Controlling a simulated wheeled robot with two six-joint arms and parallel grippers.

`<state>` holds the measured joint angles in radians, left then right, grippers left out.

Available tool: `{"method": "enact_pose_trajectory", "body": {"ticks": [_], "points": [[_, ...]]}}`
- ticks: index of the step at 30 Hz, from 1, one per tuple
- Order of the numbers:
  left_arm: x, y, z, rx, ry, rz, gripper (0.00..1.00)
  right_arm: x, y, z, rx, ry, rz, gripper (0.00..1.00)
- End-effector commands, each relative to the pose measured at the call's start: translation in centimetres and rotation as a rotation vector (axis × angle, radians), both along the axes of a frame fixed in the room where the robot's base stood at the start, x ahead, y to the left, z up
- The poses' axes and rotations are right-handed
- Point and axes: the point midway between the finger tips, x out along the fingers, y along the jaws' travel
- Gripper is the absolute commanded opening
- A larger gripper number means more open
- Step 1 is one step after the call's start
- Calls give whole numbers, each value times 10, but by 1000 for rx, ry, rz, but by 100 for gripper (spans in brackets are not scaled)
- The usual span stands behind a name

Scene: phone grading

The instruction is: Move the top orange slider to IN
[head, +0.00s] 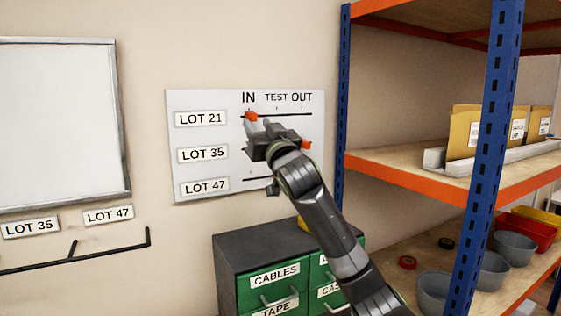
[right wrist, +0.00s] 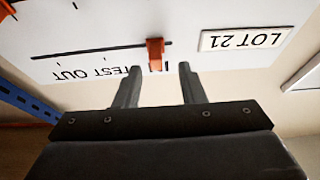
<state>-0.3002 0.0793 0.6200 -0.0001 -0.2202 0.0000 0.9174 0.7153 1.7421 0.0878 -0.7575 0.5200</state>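The white board (head: 180,107) on the wall has rows LOT 21, LOT 35 and LOT 47 under the labels IN, TEST and OUT. The top orange slider (head: 251,116) sits on the LOT 21 line beneath IN; it also shows in the right wrist view (right wrist: 155,50), upside down, near the line's end. My right gripper (head: 256,128) is just in front of it. In the wrist view its two fingers (right wrist: 161,70) are apart, one to each side of the slider with gaps, not visibly touching it. My left gripper is out of view.
A second orange slider (head: 306,145) is at the OUT end of the LOT 35 row. My arm hides part of the lower rows. A green drawer cabinet (head: 252,280) stands below, and a shelf rack (head: 420,185) is at the right. A blank whiteboard (head: 60,120) hangs left.

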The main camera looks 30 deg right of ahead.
Motion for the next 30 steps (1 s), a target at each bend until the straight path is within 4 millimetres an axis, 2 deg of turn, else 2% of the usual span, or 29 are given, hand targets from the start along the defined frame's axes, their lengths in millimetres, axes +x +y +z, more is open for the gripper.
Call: {"method": "enact_pose_trajectory", "body": {"ticks": [1,3,18,24,30], "points": [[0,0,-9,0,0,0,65,-9,0,-8,-5,-2,-2,36],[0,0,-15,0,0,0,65,-21,2,-13,-4,-3,-1,36],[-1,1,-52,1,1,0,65,-107,13,-48,-5,-1,0,36],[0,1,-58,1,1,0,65,-125,15,-54,-1,1,1,36],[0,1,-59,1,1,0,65,-129,16,-55,0,1,2,36]]}}
